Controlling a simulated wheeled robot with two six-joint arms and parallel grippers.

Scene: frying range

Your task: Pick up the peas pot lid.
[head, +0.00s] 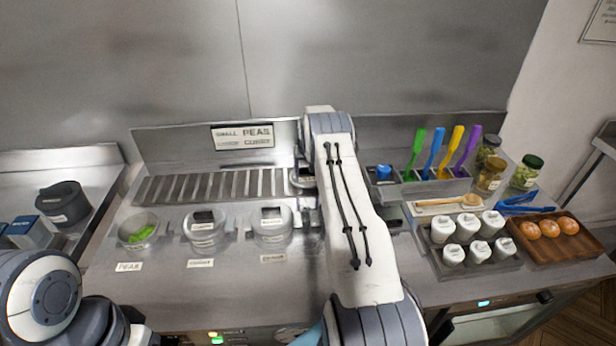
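The peas pot (138,231) stands uncovered at the left of the pot row, with green peas inside and a PEAS label (128,267) in front. I cannot make out its lid for certain. A small grey and dark shape (302,178) shows just left of my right arm, mostly hidden; I cannot tell whether it is a lid or part of my gripper. My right arm rises through the middle of the view and covers what lies behind it; its fingers are not clear. My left arm is at the lower left, away from the peas pot, and its fingertips cannot be made out.
Two lidded pots, a left one (203,229) and a right one (271,228), stand right of the peas pot. A slotted rack (215,186) lies behind them. Coloured utensils, jars, a tray of white shakers (508,262) and a bun board (584,249) fill the right side.

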